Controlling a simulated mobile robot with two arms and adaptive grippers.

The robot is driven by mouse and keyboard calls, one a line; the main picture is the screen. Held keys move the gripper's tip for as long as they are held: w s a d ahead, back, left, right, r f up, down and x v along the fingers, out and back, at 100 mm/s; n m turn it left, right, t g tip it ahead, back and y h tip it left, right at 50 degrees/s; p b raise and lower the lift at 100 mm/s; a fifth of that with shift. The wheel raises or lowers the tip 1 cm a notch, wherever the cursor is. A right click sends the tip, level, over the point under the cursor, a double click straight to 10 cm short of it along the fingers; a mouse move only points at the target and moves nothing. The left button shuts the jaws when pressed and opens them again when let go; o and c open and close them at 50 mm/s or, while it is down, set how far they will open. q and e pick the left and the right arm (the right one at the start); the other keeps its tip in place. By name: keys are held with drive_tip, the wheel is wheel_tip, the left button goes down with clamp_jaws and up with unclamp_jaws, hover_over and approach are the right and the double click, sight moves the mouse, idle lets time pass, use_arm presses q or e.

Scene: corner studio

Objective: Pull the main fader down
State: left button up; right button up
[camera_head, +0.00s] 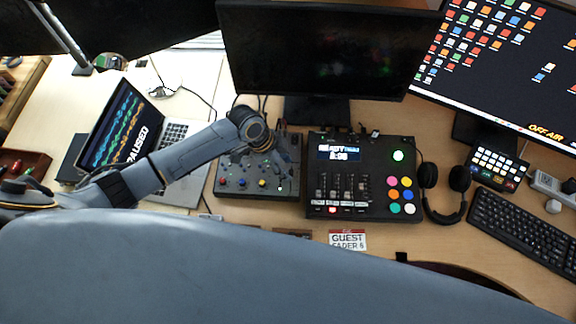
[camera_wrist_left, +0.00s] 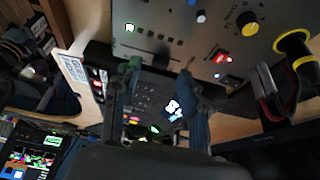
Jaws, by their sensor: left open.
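The black mixer (camera_head: 375,165) stands on the desk in the middle of the head view, with a lit display, several coloured buttons and a row of faders (camera_head: 341,187) at its lower left. I cannot read which fader is the main one. My left gripper (camera_head: 285,150) is open above the grey knob box (camera_head: 232,180), left of the mixer and apart from the faders. In the left wrist view its two fingers (camera_wrist_left: 160,72) are spread with nothing between them, and the mixer shows dimly behind them. The fingers and palm hide part of it. My right gripper is not in view.
A laptop (camera_head: 180,133) lies to the left. Headphones (camera_head: 445,190), a keyboard (camera_head: 520,228) and a small button pad (camera_head: 497,165) lie right of the mixer. A monitor (camera_head: 325,50) stands behind. A card reading "GUEST FADER 4" (camera_head: 348,240) lies in front of the mixer.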

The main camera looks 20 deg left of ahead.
sight(291, 173)
use_arm(q)
drive_tip(key=shift+x, duration=1.15)
clamp_jaws()
